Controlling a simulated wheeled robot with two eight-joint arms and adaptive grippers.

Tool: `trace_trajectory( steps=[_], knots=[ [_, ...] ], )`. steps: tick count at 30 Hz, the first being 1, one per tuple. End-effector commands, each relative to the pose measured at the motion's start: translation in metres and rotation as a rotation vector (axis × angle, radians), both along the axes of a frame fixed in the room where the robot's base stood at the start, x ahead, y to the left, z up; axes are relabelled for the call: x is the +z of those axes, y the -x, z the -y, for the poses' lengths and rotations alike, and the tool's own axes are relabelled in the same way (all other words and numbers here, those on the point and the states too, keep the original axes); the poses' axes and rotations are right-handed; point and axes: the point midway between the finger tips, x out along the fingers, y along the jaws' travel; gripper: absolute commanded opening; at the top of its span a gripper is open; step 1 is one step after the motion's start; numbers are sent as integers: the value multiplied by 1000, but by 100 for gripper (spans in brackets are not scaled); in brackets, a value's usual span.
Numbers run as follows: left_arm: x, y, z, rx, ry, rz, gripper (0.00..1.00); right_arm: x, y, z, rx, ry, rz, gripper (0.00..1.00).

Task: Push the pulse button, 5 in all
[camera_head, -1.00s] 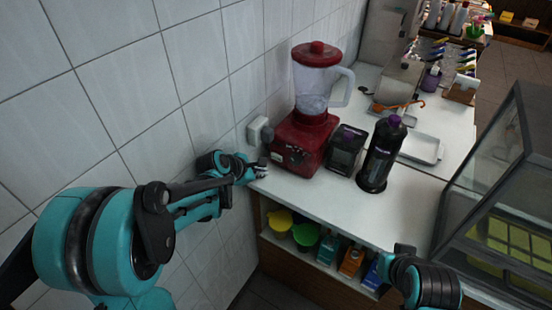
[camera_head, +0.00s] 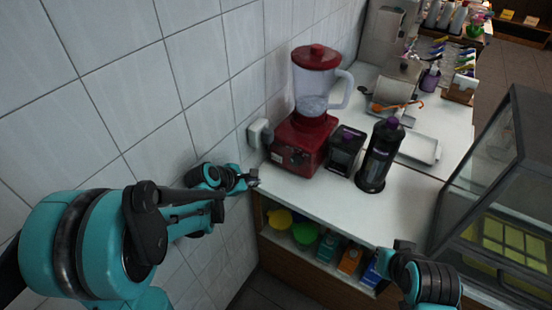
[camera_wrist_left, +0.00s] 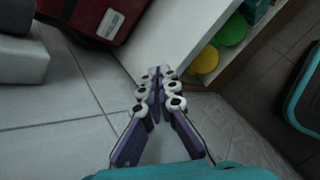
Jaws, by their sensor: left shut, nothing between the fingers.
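The red blender (camera_head: 302,142) stands on the white counter against the tiled wall, with its clear jar and red lid on top. Its front panel (camera_head: 288,159) faces the counter's front edge; the separate buttons are too small to tell apart. My left gripper (camera_head: 255,180) is at the counter's front left corner, in front of and apart from the blender. In the left wrist view, the left gripper (camera_wrist_left: 156,78) is shut and empty, and the red blender base (camera_wrist_left: 98,18) shows at the top left. My right arm shows at the lower right; its fingers are not clear.
A black container (camera_head: 345,150) and a dark bottle (camera_head: 380,155) stand right of the blender. A wall socket (camera_head: 259,133) is beside it. A glass display case (camera_head: 500,190) is at the right. A shelf under the counter holds bowls (camera_head: 305,233) and cartons.

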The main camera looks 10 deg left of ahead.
Motion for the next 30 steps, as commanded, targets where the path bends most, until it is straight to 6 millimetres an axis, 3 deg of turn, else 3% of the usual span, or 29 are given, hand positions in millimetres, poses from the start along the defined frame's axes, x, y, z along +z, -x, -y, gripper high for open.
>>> trace_trajectory(
  steps=[5,18,30],
  knots=[
    [0,-13,5,-2,0,0,0,-1,0,0,0,0,0,0],
    [0,-68,25,-2,-1,0,0,-3,0,0,0,0,0,0],
    [0,-82,30,0,0,0,0,-4,0,0,0,0,0,0]
  ],
)
